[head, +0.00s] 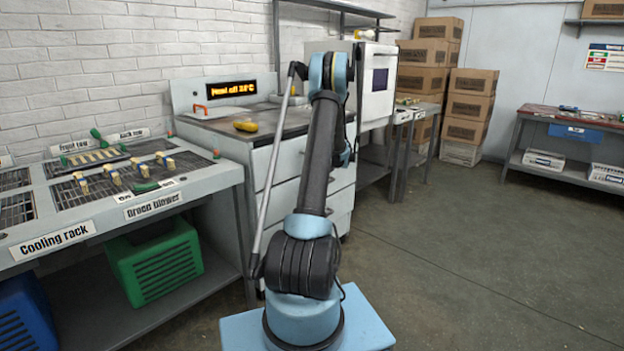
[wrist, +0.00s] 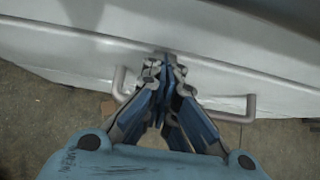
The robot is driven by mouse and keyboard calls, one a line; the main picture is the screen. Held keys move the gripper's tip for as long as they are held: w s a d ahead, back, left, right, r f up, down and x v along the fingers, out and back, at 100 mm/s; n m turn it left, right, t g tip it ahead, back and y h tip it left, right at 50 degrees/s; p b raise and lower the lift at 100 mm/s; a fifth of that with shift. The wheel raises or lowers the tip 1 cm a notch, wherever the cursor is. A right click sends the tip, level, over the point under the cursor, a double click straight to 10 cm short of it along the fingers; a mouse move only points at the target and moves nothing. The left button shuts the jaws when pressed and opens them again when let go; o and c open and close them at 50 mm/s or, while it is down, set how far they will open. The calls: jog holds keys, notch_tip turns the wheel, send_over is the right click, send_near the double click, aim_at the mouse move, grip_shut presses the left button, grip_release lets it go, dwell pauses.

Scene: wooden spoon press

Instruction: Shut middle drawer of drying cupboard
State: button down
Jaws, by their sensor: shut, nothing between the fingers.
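The drying cupboard (head: 285,165) is a white unit with stacked drawer fronts, partly hidden behind my arm in the head view. In the wrist view a white drawer front (wrist: 60,62) runs across the picture, with a grey bar handle (wrist: 238,117). My gripper (wrist: 166,62) is shut and empty, its tips at the white front, between the two ends of the handle. I cannot tell whether the tips touch the front. The middle of the handle is hidden behind the fingers. How far the middle drawer stands out is unclear.
The cooling rack table (head: 105,225) stands left of the cupboard, with a green crate (head: 155,262) under it. A yellow object (head: 246,126) lies on the cupboard top. Stacked boxes (head: 470,108) and a workbench (head: 560,122) are farther back. The floor at right is clear.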

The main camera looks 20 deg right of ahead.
jog(key=s+d+f+v, duration=0.1)
jog(key=f+v, duration=0.1)
jog(key=v, duration=1)
jog(key=shift+s+r, duration=0.3)
jog(key=shift+s, duration=0.25)
